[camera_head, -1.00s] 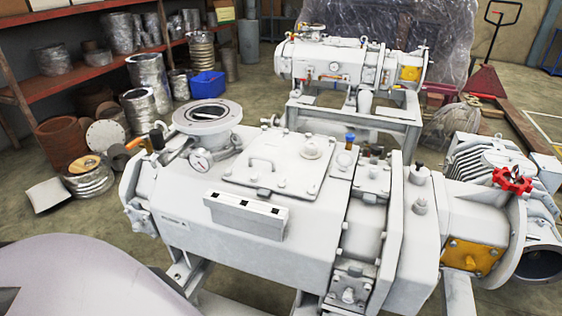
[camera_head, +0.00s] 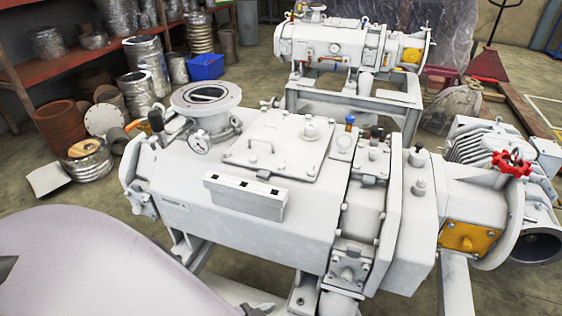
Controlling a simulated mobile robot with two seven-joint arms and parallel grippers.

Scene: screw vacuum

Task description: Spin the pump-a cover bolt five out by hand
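A white screw vacuum pump (camera_head: 240,235) fills the middle of the head view. On its top lies a flat cover plate (camera_head: 277,142) with a bar handle (camera_head: 262,149) and small bolts around its edge. The bolts are too small to tell apart by number, and I see no label marking bolt five. They look seated in the plate. Neither of my grippers shows in the view. A smooth pale grey rounded part of my own body (camera_head: 90,262) covers the lower left.
A small white box (camera_head: 245,196) with dark square openings sits on the pump's front edge. A round flange (camera_head: 206,97) and a gauge (camera_head: 199,143) stand left of the cover. A red handwheel (camera_head: 511,163) is at right. A second pump (camera_head: 335,50) stands behind.

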